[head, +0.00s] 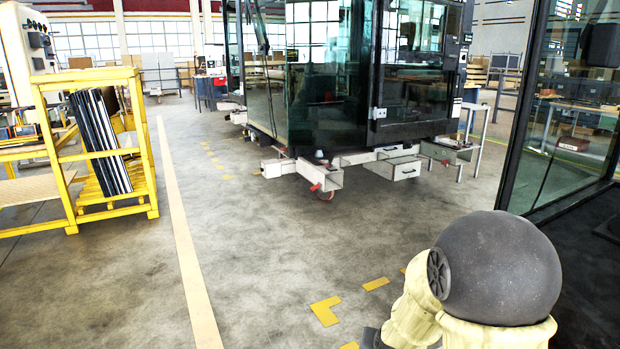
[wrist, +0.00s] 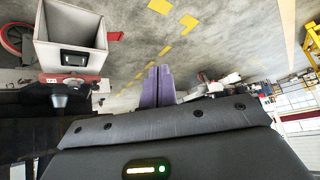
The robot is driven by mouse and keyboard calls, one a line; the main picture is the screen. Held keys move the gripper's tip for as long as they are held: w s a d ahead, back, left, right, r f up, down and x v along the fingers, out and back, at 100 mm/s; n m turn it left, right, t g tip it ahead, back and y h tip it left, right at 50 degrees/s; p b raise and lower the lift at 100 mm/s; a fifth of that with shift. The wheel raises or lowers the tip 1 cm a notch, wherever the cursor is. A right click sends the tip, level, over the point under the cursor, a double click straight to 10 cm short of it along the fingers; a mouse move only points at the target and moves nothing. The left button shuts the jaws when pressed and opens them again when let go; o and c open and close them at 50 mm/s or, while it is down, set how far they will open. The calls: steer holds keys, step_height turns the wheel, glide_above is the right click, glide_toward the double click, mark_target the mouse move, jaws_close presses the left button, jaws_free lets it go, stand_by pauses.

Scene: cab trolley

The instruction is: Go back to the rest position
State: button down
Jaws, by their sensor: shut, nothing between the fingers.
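My gripper (wrist: 158,86) shows in the wrist view. Its two purple fingers are together and hold nothing, with bare concrete floor behind them. The wrist picture looks upside down. In the head view only part of my own arm shows at the bottom right, and the fingers are not visible there. A white open box-shaped end of a trolley beam (wrist: 72,45) is at the upper left of the wrist view, to the left of the fingers and apart from them.
In the head view a glazed cab (head: 325,80) stands on a white trolley (head: 308,172). A yellow rack (head: 150,160) is at the left. A dark glazed frame (head: 545,120) is close on the right. The floor (head: 110,270) between them is clear. A red wheel (wrist: 16,40) shows in the wrist view.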

steer(key=s+a+r+n+g+y+p, duration=0.1)
steer(key=s+r+n+g+p, duration=0.35)
steer(key=s, duration=1.15)
step_height(320, 180, up, 39)
steer(key=m+p, duration=0.1)
steer(key=p, duration=3.4)
steer(key=shift+a+f+g, duration=0.15)
steer(key=shift+f+g, duration=0.05)
steer(key=shift+g, duration=0.15)
